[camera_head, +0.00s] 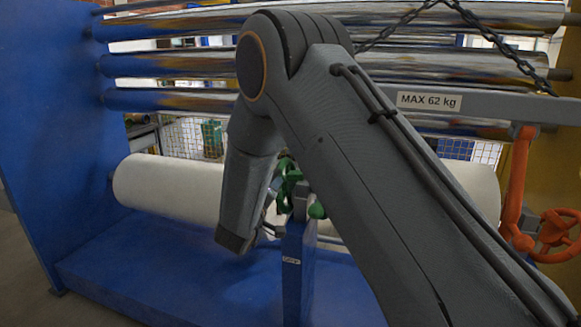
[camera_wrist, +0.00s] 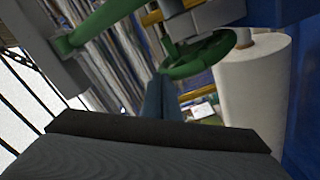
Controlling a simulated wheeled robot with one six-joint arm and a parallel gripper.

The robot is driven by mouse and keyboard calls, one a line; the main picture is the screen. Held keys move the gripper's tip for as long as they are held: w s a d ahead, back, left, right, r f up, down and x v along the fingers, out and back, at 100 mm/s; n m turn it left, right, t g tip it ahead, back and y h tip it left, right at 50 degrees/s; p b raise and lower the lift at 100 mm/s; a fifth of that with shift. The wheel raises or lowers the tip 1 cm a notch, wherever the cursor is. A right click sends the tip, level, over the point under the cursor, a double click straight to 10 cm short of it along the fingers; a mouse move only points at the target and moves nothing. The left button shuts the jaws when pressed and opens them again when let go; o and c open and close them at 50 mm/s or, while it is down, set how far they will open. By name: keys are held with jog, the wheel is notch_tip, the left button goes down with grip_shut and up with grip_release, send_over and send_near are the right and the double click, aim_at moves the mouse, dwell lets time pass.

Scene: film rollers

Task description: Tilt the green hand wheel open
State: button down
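The green hand wheel (camera_head: 284,190) shows in the head view just right of my lowered forearm, above a blue post (camera_head: 298,270). My arm hides part of it. In the wrist view the wheel's curved green rim (camera_wrist: 222,46) lies right of the top middle, with a green bar (camera_wrist: 105,20) to its left. My gripper (camera_head: 270,222) is mostly hidden behind my arm in the head view, low and close to the wheel. A dark part of my wrist fills the bottom of the wrist view.
A white roll (camera_head: 170,187) lies behind the post, with shiny rollers (camera_head: 170,65) above it. A grey beam (camera_head: 480,103) marked "MAX 62 kg" crosses at right. An orange hand wheel (camera_head: 557,230) and arm stand far right. A blue side panel (camera_head: 50,130) bounds the left.

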jog(key=shift+w+a, duration=0.1)
jog(key=shift+a, duration=0.15)
dwell(0.4)
jog(key=shift+d, duration=0.15)
jog(key=d+p+v, duration=0.1)
jog(key=p+v, duration=0.3)
jog(key=v, duration=0.5)
jog(key=shift+s+p, duration=0.25)
jog(key=shift+p, duration=0.1)
dwell(0.4)
jog(key=s+d+m+g+y, duration=0.2)
jog(key=d+m+g+y, duration=0.1)
jog(key=d+g+y, duration=0.4)
jog(key=s+d+m+g, duration=0.1)
jog(key=s+d+g, duration=0.2)
jog(key=s, duration=0.6)
jog(key=s+d+f+m+g, duration=0.1)
jog(key=s+d+m+g, duration=0.1)
jog(key=s+d, duration=0.6)
jog(key=s+d+m+g, duration=0.1)
jog(key=s+d+g, duration=0.2)
jog(key=s, duration=0.7)
jog(key=shift+s+d+f+m+g+h, duration=0.3)
jog(key=shift+s+d+f+g+h, duration=0.1)
jog(key=shift+d, duration=0.8)
